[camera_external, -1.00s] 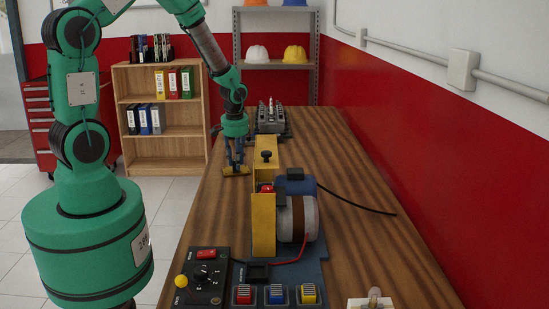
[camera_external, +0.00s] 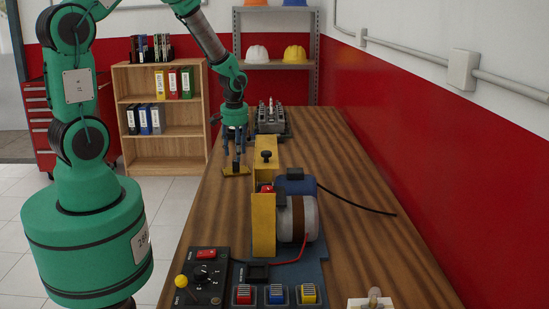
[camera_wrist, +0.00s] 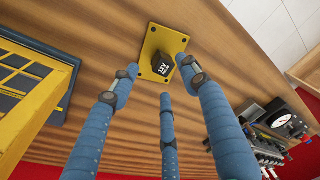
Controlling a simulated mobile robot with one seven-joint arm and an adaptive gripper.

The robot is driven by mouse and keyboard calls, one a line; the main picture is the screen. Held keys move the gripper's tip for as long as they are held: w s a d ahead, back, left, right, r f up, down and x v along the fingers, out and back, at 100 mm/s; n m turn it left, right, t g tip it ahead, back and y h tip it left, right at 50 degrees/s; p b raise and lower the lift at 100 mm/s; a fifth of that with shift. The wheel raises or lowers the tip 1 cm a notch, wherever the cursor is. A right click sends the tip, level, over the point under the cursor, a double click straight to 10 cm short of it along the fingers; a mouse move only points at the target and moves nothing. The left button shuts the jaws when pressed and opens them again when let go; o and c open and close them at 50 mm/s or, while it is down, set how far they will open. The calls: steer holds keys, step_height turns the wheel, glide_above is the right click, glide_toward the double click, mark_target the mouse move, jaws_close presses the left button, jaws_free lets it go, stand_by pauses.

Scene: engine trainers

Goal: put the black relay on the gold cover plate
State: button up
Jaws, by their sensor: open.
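The gold cover plate (camera_wrist: 168,37) lies flat on the wooden workbench; it also shows in the external view (camera_external: 229,172). The black relay (camera_wrist: 161,66), a small block with white "12V" lettering, rests on the plate near its middle in the wrist view. In the external view the relay is too small and dark to tell clearly from the fingers. My gripper (camera_wrist: 158,74) has blue fingers, spread apart and empty around and above the relay. In the external view my gripper (camera_external: 235,162) points down just above the plate.
A yellow guard (camera_external: 263,215) with a motor (camera_external: 298,220) stands nearer on the bench, right of my gripper. A grey engine unit (camera_external: 271,120) stands behind to the right. A control box (camera_external: 203,276) is at the front. The bench right of the motor is mostly clear.

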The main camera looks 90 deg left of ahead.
step_height(320, 180, up, 8)
steer(key=d+p, duration=0.1)
steer(key=shift+f, duration=0.15)
steer(key=shift+d, duration=0.1)
stand_by(0.5)
stand_by(0.4)
steer(key=w+d+r+m+t, duration=0.1)
steer(key=w+d+r+m, duration=0.15)
steer(key=d+r, duration=0.75)
steer(key=w+d+r+m+t, duration=0.2)
steer(key=d+r+m, duration=0.2)
steer(key=d+r, duration=0.55)
steer(key=s+d+r+m+t, duration=0.1)
steer(key=s+d+r+m, duration=0.2)
steer(key=d, duration=0.5)
steer(key=s+d+r+m+t+h, duration=0.1)
steer(key=s+d+r+m, duration=0.1)
steer(key=s+d, duration=0.3)
steer(key=s+d+r+m, duration=0.3)
steer(key=s+d+r, duration=0.1)
steer(key=d, duration=0.7)
steer(key=shift+m+t+h, duration=0.35)
steer(key=shift+t+h, duration=0.05)
